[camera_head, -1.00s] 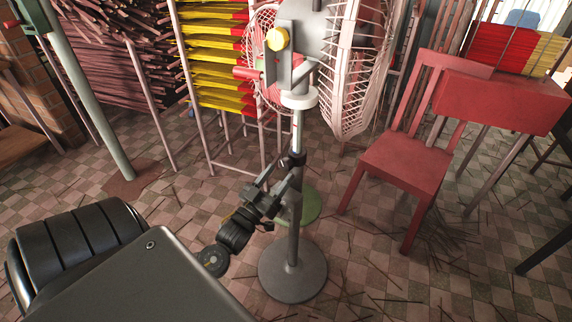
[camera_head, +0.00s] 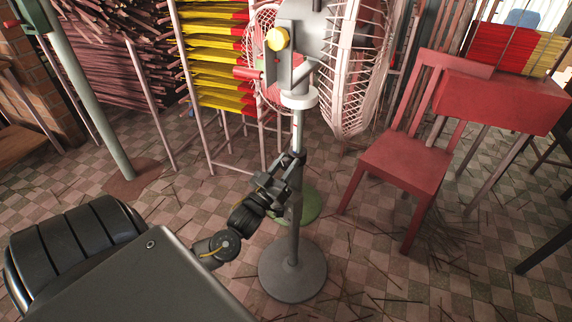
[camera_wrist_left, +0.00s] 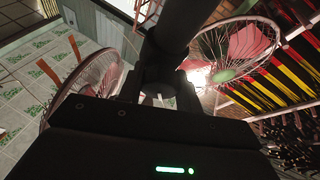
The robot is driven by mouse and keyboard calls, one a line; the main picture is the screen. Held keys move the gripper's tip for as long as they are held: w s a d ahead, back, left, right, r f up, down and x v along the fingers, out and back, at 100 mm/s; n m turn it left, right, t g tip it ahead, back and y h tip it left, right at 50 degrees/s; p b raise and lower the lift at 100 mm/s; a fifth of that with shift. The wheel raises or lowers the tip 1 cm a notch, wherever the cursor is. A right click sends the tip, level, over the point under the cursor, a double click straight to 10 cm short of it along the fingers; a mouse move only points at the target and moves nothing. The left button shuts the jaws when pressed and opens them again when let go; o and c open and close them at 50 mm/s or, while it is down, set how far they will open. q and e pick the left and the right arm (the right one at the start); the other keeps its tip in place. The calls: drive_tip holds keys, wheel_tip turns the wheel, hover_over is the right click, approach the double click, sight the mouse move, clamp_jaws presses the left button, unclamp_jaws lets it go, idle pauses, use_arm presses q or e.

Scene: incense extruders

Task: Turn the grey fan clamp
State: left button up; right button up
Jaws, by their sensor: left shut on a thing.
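The grey fan clamp (camera_head: 298,159) is a dark collar on the thin upright pole of a standing fan (camera_head: 300,60), well below the fan head. My left gripper (camera_head: 288,168) reaches up to it from the lower left and is shut on it. The fingers cover much of the clamp. In the left wrist view the dark fingers (camera_wrist_left: 158,90) close at a dark upright piece (camera_wrist_left: 178,35); its details are too dark to tell. My right gripper is not in view.
The fan's round grey base (camera_head: 292,272) stands on the checkered floor, with a green base (camera_head: 308,208) just behind it. A red chair (camera_head: 405,165) is to the right. A rack of yellow and red incense (camera_head: 218,60) stands behind. Loose sticks litter the floor.

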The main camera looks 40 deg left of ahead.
use_arm(q)
drive_tip(key=shift+r+m, duration=0.1)
drive_tip(key=shift+m, duration=0.4)
drive_tip(key=m+h+p, duration=0.1)
drive_tip(key=m, duration=0.2)
drive_tip(key=m+h+p, duration=0.1)
drive_tip(key=m+h, duration=0.1)
drive_tip(key=shift+m+h+p, duration=0.3)
drive_tip(key=shift+m+p, duration=0.05)
drive_tip(key=shift+m, duration=0.05)
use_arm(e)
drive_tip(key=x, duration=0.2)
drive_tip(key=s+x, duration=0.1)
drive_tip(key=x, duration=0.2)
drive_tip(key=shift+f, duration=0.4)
use_arm(q)
drive_tip(key=o, duration=1)
drive_tip(key=shift+c, duration=0.2)
